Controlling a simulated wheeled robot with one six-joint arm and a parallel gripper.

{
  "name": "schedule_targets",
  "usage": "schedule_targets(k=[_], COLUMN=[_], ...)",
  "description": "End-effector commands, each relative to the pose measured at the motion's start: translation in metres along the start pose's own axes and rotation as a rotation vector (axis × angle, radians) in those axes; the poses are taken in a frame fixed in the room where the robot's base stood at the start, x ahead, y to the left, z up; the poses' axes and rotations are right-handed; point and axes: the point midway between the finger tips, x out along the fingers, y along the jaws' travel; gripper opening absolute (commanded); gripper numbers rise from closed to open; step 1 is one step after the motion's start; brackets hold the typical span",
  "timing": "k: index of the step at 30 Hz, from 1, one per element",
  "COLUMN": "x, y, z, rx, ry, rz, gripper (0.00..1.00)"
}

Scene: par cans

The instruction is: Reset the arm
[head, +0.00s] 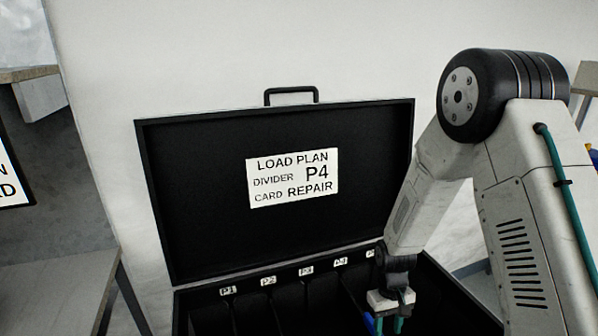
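My arm reaches in from the right, and my gripper (389,324) points down over the front right part of an open black case (450,300). Teal parts show at the gripper's lower end, cut off by the bottom edge of the picture. A small blue patch (368,322) shows just left of the gripper; I cannot tell what it is or whether it touches. The fingertips and anything between them are out of sight.
The case lid (200,200) stands open with a white label (292,178) reading "LOAD PLAN, DIVIDER P4, CARD REPAIR". Labels P1 (228,290), P2 (268,281), P3 (306,271) and P4 (341,262) mark the slots. A table (50,295) stands at left.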

Motion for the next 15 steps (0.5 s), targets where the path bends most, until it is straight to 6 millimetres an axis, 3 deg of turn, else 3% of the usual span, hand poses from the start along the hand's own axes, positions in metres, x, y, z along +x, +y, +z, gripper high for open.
schedule_targets(k=[1,15], x=[-0.018,-0.164], y=[-0.001,-0.015], z=[0.01,0.125], rx=[0.013,0.123], ry=[-0.012,-0.054], rz=[-0.002,-0.01], gripper=[0.42,0.42])
